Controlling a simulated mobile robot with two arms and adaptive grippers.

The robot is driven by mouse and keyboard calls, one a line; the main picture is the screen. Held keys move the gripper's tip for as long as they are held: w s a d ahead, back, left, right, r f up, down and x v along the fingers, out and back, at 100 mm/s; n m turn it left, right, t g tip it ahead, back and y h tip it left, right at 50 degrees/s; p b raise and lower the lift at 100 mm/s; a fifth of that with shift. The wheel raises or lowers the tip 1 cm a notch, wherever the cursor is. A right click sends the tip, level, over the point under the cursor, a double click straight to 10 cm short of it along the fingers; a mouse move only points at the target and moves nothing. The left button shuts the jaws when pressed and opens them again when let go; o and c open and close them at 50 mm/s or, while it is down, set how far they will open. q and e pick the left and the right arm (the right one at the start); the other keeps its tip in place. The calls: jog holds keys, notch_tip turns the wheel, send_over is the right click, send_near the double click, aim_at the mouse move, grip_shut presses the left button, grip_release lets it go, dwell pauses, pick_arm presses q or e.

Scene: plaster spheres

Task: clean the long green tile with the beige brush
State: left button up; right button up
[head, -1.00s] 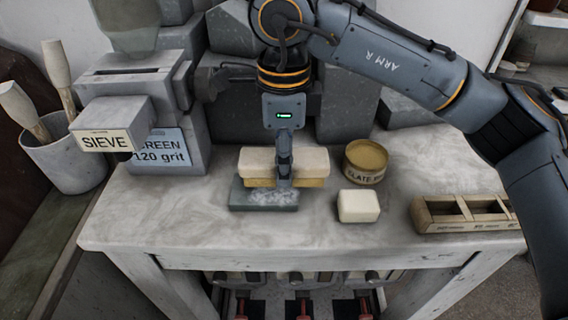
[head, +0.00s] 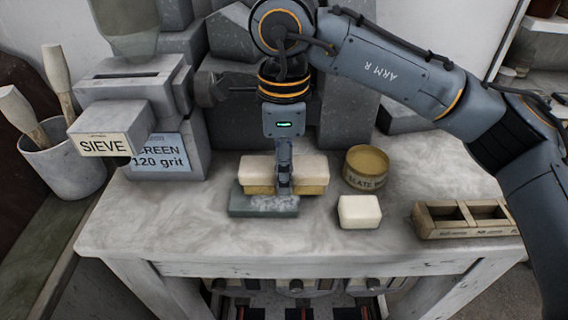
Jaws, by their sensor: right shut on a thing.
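The long green tile (head: 240,206) lies flat on the worktop, dull grey-green, with a pale dusty patch on its front part. The beige brush (head: 308,167) has a cream body over a yellowish lower layer. My right gripper (head: 284,186) points down and is shut on the brush at its middle. The brush is over the back of the tile and reaches past its right end. I cannot tell whether it touches the tile. The brush and gripper hide part of the tile. My left gripper is not in view.
A round tin (head: 366,168) and a cream block (head: 359,212) stand right of the brush. A wooden divided tray (head: 466,234) is further right. The sieve machine (head: 112,134) and a bucket with tools (head: 68,170) stand left. The front worktop is clear.

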jog(key=shift+f, duration=0.2)
jog(key=shift+d+b, duration=0.7)
jog(key=shift+d, duration=0.45)
jog(key=shift+a, duration=0.15)
jog(key=shift+a+r, duration=0.1)
jog(key=shift+a, duration=1.35)
jog(key=shift+s+a, duration=0.15)
jog(key=shift+a, duration=0.1)
jog(key=shift+d, duration=0.1)
